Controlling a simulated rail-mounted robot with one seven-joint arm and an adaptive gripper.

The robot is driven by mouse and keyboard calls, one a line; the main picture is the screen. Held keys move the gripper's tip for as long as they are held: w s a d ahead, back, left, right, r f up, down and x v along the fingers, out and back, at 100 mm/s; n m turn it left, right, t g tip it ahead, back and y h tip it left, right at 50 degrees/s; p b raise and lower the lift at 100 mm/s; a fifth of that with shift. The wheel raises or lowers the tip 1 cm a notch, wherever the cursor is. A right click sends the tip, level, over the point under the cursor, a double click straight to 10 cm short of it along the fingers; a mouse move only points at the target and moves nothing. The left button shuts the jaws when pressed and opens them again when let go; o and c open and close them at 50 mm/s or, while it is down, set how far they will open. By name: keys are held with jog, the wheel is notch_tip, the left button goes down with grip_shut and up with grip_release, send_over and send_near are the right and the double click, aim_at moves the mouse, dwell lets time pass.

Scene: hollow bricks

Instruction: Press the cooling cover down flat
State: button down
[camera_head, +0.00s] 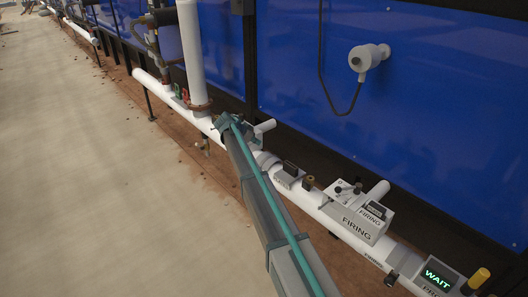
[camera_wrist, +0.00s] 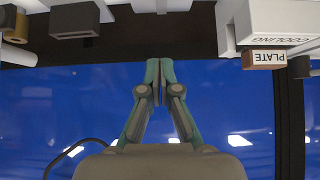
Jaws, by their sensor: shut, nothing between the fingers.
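In the wrist view, a white housing lettered COOLING (camera_wrist: 292,22) is at the upper right, seen upside down. A small brown-faced block lettered PLATE (camera_wrist: 264,59) sits against its lower left edge in the picture. I cannot tell which part of this is the cover, or whether it lies flat or is raised. My gripper (camera_wrist: 159,68) is shut and empty, its fingertips close together in mid-picture, left of the housing and apart from it. In the head view my arm covers part of the pipe, and no COOLING lettering can be read there.
The white pipe (camera_head: 149,80) runs along the blue wall (camera_head: 430,110). A FIRING box (camera_head: 357,222) with a small lever and a WAIT display (camera_head: 438,274) stand at the lower right. A dark block (camera_wrist: 75,20) is at the wrist view's upper left. Open floor (camera_head: 90,170) lies left.

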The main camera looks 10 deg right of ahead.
send_over(268, 158)
jog(key=f, duration=0.6)
jog(key=shift+s+a+f, duration=0.2)
jog(key=shift+a+f, duration=0.1)
jog(key=shift+f, duration=0.05)
notch_tip(268, 158, down, 3)
jog(key=shift+f, duration=0.1)
jog(key=shift+d+f, duration=0.1)
jog(key=shift+f, duration=0.45)
notch_tip(268, 158, down, 2)
jog(key=shift+f+b, duration=0.1)
jog(key=shift+b, duration=0.65)
jog(key=shift+s, duration=0.1)
jog(key=shift+r, duration=0.2)
